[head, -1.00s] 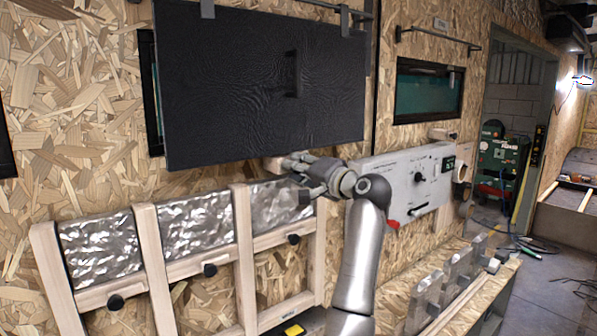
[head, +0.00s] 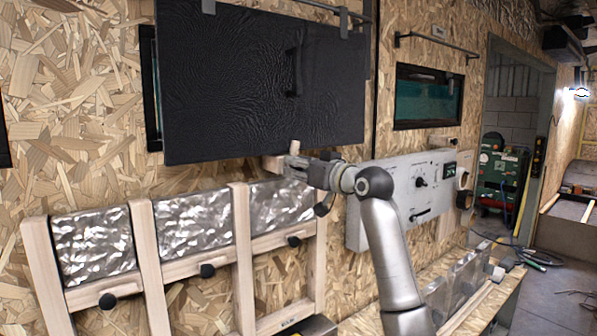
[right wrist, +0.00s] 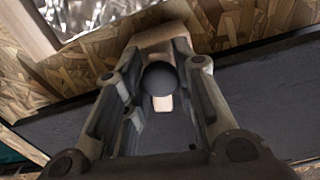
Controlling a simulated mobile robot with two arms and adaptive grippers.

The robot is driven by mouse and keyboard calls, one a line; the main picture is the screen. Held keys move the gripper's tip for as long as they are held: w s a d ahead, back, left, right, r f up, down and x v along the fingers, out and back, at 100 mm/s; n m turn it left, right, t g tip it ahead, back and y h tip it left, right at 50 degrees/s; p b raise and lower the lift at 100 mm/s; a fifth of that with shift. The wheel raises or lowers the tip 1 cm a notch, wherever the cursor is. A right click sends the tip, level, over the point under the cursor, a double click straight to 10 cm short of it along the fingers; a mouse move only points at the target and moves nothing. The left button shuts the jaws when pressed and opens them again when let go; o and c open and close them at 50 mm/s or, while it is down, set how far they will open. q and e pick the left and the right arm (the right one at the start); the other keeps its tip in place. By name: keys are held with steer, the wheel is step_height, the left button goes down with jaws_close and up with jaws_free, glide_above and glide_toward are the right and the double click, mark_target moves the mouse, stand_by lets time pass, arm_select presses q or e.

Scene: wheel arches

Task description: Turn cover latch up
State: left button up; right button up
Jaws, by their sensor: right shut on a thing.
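The black cover (head: 260,85) hangs on the wall from a rail. At its lower edge is the wooden cover latch, with its block (head: 272,163) just below the cover. A short pale piece of the latch (head: 295,147) stands up in front of the cover's bottom edge. My right gripper (head: 290,166) reaches it from the right and is shut on the latch. In the right wrist view a dark round knob (right wrist: 158,78) sits between the fingers, with the pale latch end (right wrist: 162,103) over the cover (right wrist: 265,90). The fingers hide part of the latch. My left gripper is not in view.
Below the cover are wooden frames with silvery insulation panels (head: 195,222) and black knobs. A grey control panel (head: 400,195) stands right of the latch, behind my arm. A bench with metal parts (head: 465,280) is at lower right. A doorway opens farther right.

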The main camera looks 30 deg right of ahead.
steer(key=n, duration=0.3)
steer(key=shift+d+r+n, duration=0.1)
steer(key=shift+n, duration=0.2)
steer(key=shift+o, duration=0.9)
steer(key=shift+n+p, duration=0.4)
steer(key=shift+n, duration=1.3)
steer(key=shift+f, duration=0.2)
steer(key=o, duration=0.7)
steer(key=shift+o, duration=1)
steer(key=shift+a+r, duration=0.15)
steer(key=shift+a, duration=0.1)
steer(key=shift+d, duration=0.1)
steer(key=s, duration=1.2)
steer(key=shift+d, duration=0.45)
